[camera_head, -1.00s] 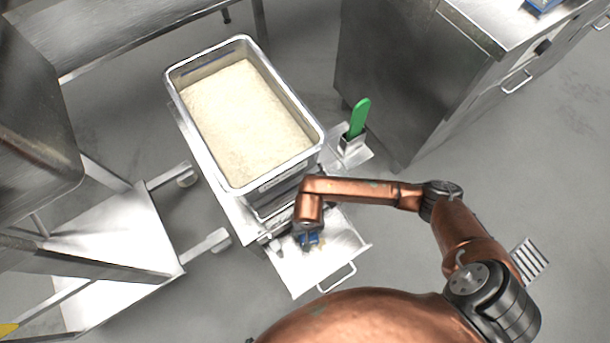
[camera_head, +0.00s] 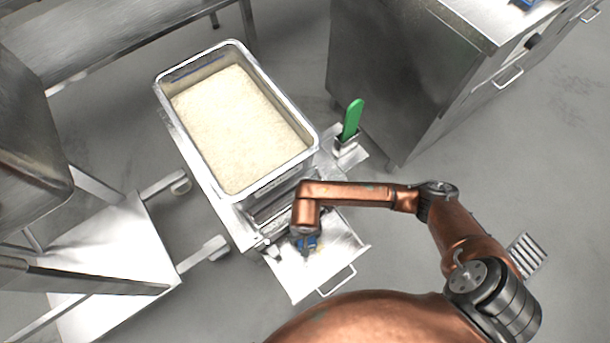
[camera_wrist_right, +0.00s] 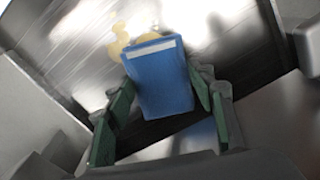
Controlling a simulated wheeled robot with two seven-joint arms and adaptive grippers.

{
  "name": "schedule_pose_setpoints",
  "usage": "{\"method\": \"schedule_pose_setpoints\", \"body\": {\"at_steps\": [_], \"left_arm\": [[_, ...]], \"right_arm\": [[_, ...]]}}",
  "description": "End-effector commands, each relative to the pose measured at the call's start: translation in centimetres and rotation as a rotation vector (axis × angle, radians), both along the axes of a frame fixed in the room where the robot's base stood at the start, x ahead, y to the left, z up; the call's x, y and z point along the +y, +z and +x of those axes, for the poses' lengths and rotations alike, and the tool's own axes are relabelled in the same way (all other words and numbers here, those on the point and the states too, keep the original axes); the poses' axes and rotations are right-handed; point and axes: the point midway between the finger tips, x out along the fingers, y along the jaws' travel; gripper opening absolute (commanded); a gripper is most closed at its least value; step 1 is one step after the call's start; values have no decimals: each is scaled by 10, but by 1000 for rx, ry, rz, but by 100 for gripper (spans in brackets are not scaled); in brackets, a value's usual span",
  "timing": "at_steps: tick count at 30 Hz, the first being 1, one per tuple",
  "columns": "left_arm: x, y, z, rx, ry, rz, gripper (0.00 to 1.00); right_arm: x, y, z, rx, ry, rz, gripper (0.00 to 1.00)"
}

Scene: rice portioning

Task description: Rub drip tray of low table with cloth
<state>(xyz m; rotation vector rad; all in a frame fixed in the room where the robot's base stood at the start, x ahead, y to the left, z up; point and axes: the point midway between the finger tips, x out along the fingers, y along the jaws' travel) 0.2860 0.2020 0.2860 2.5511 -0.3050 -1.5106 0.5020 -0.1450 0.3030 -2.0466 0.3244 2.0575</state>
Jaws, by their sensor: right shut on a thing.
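The drip tray (camera_head: 292,277) is a shiny metal tray with a wire handle, at the front of the low table (camera_head: 192,160). My right gripper (camera_head: 306,243) is over the tray, shut on the blue cloth (camera_wrist_right: 160,78). Only a bit of the cloth shows in the head view. In the right wrist view the gripper's green-padded fingers (camera_wrist_right: 165,112) stand on both sides of the cloth, which has a pale stripe at its far end. A tan stain (camera_wrist_right: 122,40) lies on the tray beside and beyond the cloth. Whether the cloth touches the tray is hard to tell. My left gripper is not in view.
A deep metal pan of rice (camera_head: 235,125) stands on the low table behind the tray. A green-handled tool (camera_head: 351,120) stands in a small metal holder (camera_head: 345,147) to the right. Steel cabinets (camera_head: 400,80) stand at the upper right, and a white-shelved cart (camera_head: 110,260) at the left.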

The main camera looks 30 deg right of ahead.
Motion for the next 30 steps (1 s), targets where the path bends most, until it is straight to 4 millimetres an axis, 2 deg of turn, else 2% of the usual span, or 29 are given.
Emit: {"method": "schedule_pose_setpoints", "body": {"at_steps": [10,21,30], "left_arm": [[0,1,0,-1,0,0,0],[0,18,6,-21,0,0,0],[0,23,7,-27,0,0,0]], "right_arm": [[-1,-2,-4,-1,1,-1,30],[-2,1,-31,-2,0,-1,30],[-2,0,-44,-1,0,0,30]]}}
